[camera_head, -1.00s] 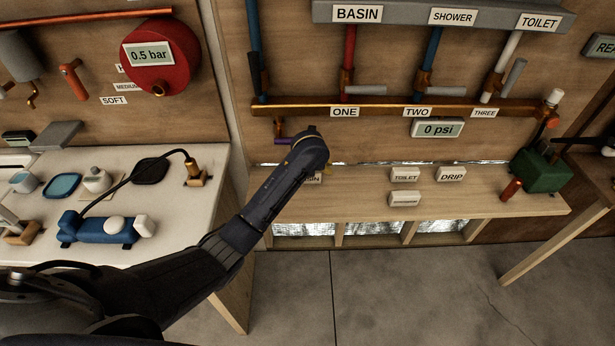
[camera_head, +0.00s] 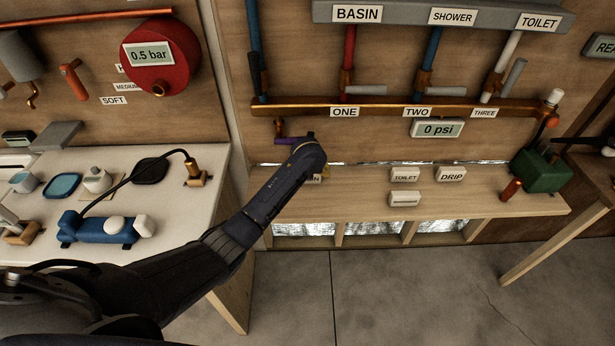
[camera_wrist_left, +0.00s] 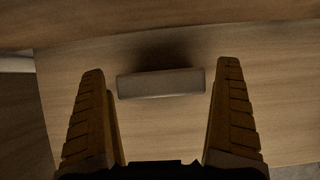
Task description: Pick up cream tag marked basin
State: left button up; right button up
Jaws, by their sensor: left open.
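A cream tag (camera_head: 315,180) lies on the wooden bench by my left gripper (camera_head: 322,174). Only the end of its lettering, like "N", shows in the head view; my wrist covers the rest. In the left wrist view the tag (camera_wrist_left: 161,83) lies crosswise between the two fingers of my left gripper (camera_wrist_left: 162,68), with a gap on each side. The fingers are open and hold nothing. In the head view the fingers are mostly hidden behind the wrist. My right gripper is not in view.
Other cream tags lie on the bench (camera_head: 350,205): TOILET (camera_head: 405,174), DRIP (camera_head: 451,174) and one with unreadable lettering (camera_head: 405,199). A green box (camera_head: 541,171) and a red cylinder (camera_head: 511,189) stand at the right. A copper pipe (camera_head: 380,107) runs above.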

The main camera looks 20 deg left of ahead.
pick_arm(q)
jog(key=c, duration=1)
jog(key=shift+o, duration=0.2)
jog(key=shift+r, duration=0.2)
jog(key=shift+r, duration=0.2)
notch_tip(320, 180, up, 3)
jog(key=shift+w+r, duration=0.1)
jog(key=s+d, duration=0.1)
jog(key=d, duration=0.5)
jog(key=s+d, duration=0.1)
jog(key=d, duration=0.4)
jog(key=s+d, duration=0.1)
jog(key=d, duration=0.5)
jog(key=shift+s+d+f, duration=0.2)
jog(key=shift+s+d, duration=0.15)
jog(key=shift+s, duration=0.05)
